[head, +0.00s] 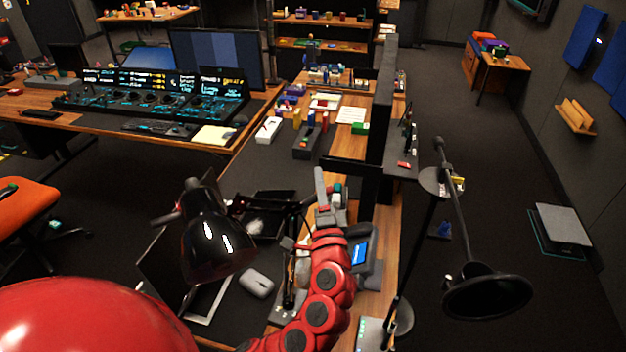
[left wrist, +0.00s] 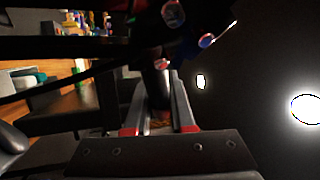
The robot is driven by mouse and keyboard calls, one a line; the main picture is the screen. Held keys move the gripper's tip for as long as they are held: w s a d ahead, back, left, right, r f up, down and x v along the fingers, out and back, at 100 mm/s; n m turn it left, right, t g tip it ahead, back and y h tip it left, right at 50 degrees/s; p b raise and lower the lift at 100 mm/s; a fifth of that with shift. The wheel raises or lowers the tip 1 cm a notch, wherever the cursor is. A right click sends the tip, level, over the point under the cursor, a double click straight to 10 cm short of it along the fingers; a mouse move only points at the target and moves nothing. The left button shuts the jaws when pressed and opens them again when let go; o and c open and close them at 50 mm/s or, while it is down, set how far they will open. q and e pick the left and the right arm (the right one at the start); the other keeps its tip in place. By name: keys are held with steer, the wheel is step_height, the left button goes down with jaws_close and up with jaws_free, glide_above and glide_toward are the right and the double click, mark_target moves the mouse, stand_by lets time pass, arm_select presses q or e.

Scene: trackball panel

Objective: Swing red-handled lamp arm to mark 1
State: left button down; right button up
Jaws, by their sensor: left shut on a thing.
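A black desk lamp has its glossy shade (head: 215,245) at left centre in the head view, with a short grey knob beside it. Its thin dark linkage runs right, towards my red left arm. My left gripper (head: 289,244) is beside the dark upright part of this linkage. I cannot make out a red handle or mark 1. My right gripper is not in view.
A grey mouse (head: 257,283) lies on the desk below the shade, beside an open laptop (head: 208,303). A second black lamp (head: 487,292) hangs at right. A dark upright panel (head: 382,115) stands behind my gripper. Open floor lies further right.

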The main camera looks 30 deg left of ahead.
arm_select(q)
steer(key=shift+s+d+f+m+t+h, duration=0.15)
steer(key=shift+d+m+t+h, duration=0.15)
steer(key=shift+h, duration=0.2)
steer(key=c, duration=0.8)
jaws_free()
steer(key=shift+o, duration=0.2)
